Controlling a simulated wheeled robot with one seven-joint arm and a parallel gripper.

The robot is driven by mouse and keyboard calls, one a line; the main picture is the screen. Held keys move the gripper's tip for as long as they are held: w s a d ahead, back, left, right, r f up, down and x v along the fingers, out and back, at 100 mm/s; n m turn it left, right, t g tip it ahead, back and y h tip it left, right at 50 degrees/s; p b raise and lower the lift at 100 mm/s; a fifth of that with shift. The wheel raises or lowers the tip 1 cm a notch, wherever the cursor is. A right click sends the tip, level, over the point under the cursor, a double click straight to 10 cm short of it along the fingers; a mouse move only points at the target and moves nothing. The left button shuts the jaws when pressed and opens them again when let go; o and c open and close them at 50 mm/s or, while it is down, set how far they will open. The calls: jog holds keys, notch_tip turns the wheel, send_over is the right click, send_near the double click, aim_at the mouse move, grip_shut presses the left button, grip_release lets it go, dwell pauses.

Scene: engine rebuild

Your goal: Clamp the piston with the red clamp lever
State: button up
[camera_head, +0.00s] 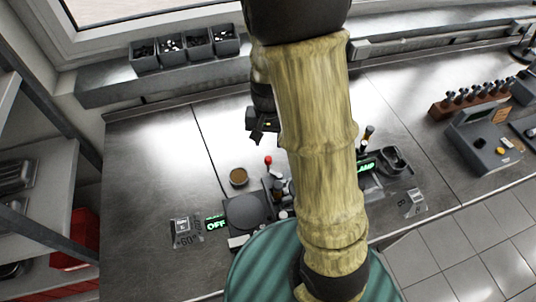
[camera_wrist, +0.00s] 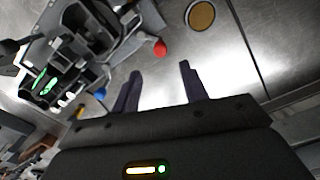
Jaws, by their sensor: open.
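The red ball knob of the clamp lever (camera_head: 268,160) stands up beside the fixture on the bench, left of my arm. In the wrist view the red knob (camera_wrist: 160,48) lies ahead of my gripper (camera_wrist: 158,80), roughly between the lines of its two fingers and apart from them. My gripper (camera_head: 259,133) is open and empty, above the bench and close to the knob in the head view. The grey fixture (camera_wrist: 95,40) fills the upper left of the wrist view. I cannot clearly make out the piston; my arm hides part of the fixture in the head view.
A round brown-topped piece (camera_head: 238,177) lies left of the knob, with a dark round disc (camera_head: 245,212) below it. A green "OFF" display (camera_head: 215,222) stands left of the disc. Small bins (camera_head: 185,47) line the back ledge. The bench's left part is clear.

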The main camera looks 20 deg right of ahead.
aim_at(268, 158)
notch_tip(268, 158, down, 8)
jog(key=shift+f, duration=0.25)
grip_shut()
